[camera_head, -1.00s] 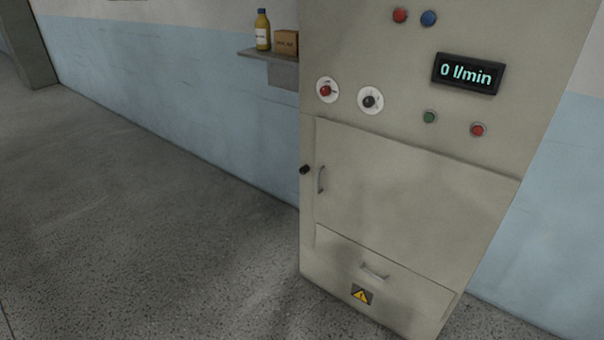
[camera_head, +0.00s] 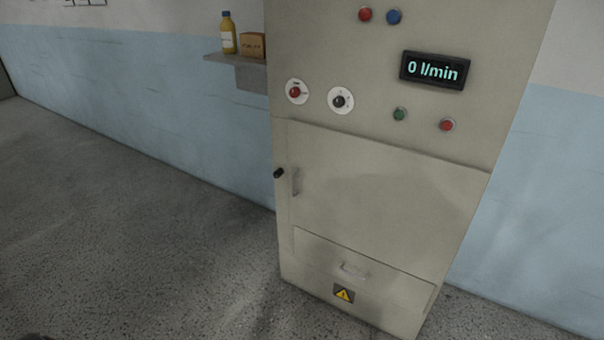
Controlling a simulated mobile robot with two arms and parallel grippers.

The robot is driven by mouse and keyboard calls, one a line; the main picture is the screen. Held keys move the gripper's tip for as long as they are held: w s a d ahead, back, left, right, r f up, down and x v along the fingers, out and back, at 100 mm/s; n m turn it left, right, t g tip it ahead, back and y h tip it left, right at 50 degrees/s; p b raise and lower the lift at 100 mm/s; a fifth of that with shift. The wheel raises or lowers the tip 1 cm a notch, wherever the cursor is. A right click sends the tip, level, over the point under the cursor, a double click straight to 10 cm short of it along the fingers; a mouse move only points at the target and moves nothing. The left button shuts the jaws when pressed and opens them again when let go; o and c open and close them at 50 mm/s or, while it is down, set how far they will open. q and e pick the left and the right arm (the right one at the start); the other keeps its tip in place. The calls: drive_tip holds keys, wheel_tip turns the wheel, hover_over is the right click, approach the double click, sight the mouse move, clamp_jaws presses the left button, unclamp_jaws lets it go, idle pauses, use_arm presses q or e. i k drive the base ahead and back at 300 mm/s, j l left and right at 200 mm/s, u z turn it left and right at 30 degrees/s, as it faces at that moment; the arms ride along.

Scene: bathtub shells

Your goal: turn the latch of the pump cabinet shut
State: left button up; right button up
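The pump cabinet (camera_head: 390,195) is a tall beige box in the middle of the head view. Its upper door (camera_head: 385,190) looks closed, flush with the front. A small black latch knob (camera_head: 279,173) sticks out at the cabinet's left edge, beside the door's vertical handle (camera_head: 297,181). I cannot tell from here how the latch is turned. Neither of my grippers can be made out; only a small dark shape shows at the bottom left edge.
The display (camera_head: 435,70) reads 0 l/min, with knobs and buttons around it. A drawer (camera_head: 360,268) sits below the door. A wall shelf (camera_head: 238,59) holds a bottle (camera_head: 228,34) and a box (camera_head: 252,45). The floor (camera_head: 130,230) left of the cabinet is clear.

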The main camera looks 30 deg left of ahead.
sight(277, 172)
drive_tip(key=i+j+z, duration=0.2)
drive_tip(key=j, duration=0.3)
drive_tip(key=j+z, duration=0.2)
drive_tip(key=j, duration=0.35)
drive_tip(key=i+j+z, duration=0.2)
drive_tip(key=j, duration=0.35)
drive_tip(key=k, duration=0.1)
